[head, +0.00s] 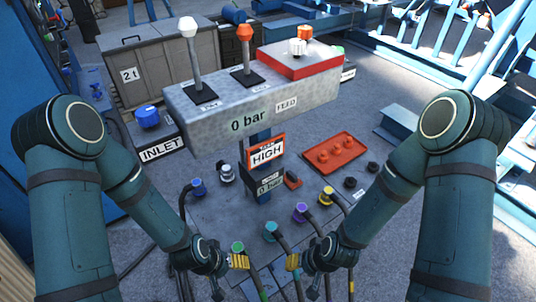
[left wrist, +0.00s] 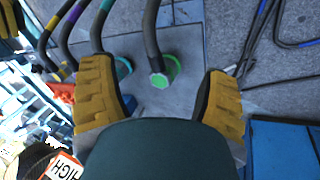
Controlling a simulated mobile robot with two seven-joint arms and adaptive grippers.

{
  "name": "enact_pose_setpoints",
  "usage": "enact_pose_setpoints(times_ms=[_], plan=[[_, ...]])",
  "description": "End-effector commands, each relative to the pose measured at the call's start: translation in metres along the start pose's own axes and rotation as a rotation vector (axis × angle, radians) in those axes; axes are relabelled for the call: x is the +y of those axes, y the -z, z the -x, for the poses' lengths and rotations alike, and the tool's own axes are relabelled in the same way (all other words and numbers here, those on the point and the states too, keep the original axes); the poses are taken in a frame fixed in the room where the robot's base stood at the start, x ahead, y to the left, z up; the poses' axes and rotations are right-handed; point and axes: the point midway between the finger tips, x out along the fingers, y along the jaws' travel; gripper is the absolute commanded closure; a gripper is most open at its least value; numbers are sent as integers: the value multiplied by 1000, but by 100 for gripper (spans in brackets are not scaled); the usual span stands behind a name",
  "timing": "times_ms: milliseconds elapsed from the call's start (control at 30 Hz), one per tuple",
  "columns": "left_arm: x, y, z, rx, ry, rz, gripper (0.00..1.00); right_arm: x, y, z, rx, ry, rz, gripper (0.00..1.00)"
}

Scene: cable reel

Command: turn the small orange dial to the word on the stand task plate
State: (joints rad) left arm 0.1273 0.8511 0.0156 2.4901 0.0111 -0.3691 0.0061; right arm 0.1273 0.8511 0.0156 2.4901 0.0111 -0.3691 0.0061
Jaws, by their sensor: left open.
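The stand task plate (head: 265,151), orange-edged with the word HIGH, stands on a post in the middle of the head view. Its orange edge and HIGH also show at the lower left of the left wrist view (left wrist: 64,167). My left gripper (head: 238,262) is open and empty, low and far from the dial, above a green hose connector (left wrist: 163,75). My right gripper (head: 292,262) is low, its jaw opening unclear.
A grey console (head: 200,115) carries a white-knobbed lever (head: 189,45) and an orange-knobbed lever (head: 245,50). Several coloured hose connectors rise from the lower panel, with hoses around my grippers. A red tray (head: 333,153) lies right of the plate. A blue-capped INLET block (head: 163,148) is left.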

Motion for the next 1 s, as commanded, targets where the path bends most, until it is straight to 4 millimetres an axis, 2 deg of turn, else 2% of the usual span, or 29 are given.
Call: enact_pose_setpoints(times_ms=[633, 667, 733, 1000], plan=[[0, 0, 0, 0, 0, 0, 25, 0, 0, 0, 0, 0, 0, 53], [0, 0, 0, 0, 0, 0, 28, 0, 0, 0, 0, 0, 0, 53], [0, 0, 0, 0, 0, 0, 53, 0, 0, 0, 0, 0, 0, 53], [0, 0, 0, 0, 0, 0, 54, 0, 0, 0, 0, 0, 0, 53]])
